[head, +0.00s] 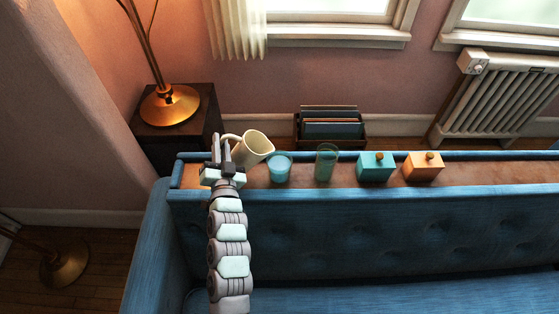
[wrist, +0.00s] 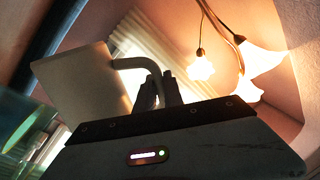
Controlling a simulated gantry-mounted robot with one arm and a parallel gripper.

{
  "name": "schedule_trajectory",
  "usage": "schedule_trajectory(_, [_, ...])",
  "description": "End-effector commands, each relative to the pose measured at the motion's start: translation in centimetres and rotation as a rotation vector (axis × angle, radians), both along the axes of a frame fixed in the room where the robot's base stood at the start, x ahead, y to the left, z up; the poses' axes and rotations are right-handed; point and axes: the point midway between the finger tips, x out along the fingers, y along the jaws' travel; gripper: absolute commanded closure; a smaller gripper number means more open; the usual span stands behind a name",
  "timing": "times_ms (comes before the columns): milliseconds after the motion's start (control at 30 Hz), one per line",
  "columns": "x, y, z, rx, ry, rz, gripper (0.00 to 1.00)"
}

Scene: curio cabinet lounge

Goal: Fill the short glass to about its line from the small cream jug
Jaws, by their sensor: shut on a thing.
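The small cream jug (head: 253,149) is tilted to the right, its mouth toward the short glass. My gripper (head: 217,150) is shut on the jug's handle, to the left of its body. The short glass (head: 280,170) stands on the wooden ledge just right of and below the jug, looking pale blue. Its line and fill level cannot be made out, and no stream shows. In the wrist view the jug (wrist: 82,85) leans to the left, its handle at the gripper fingers (wrist: 158,90). A greenish glass shows at the left edge; I cannot tell which one.
A tall green glass (head: 326,164) stands right of the short glass. A teal box (head: 375,168) and an orange box (head: 424,167) with knobs stand further right on the ledge (head: 480,173) behind the blue sofa (head: 370,230). A brass lamp (head: 168,105) stands at the back left.

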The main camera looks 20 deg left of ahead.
Motion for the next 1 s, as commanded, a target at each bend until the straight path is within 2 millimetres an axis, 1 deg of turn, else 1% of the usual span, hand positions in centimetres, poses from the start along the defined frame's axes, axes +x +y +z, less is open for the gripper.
schedule_trajectory(100, [-0.2,0.4,-0.8,-0.079,-0.036,0.001,1.00])
schedule_trajectory(267, [-0.2,0.4,-1.5,-0.135,-0.060,0.000,1.00])
schedule_trajectory(533, [0.1,-0.2,-5.3,-0.418,-0.176,0.003,1.00])
schedule_trajectory(667, [0.2,-0.5,-6.6,-0.517,-0.218,0.002,1.00])
schedule_trajectory(800, [0.2,-0.5,-6.8,-0.546,-0.232,0.001,1.00])
schedule_trajectory(1000, [-0.3,0.7,-5.4,-0.540,-0.231,0.000,1.00])
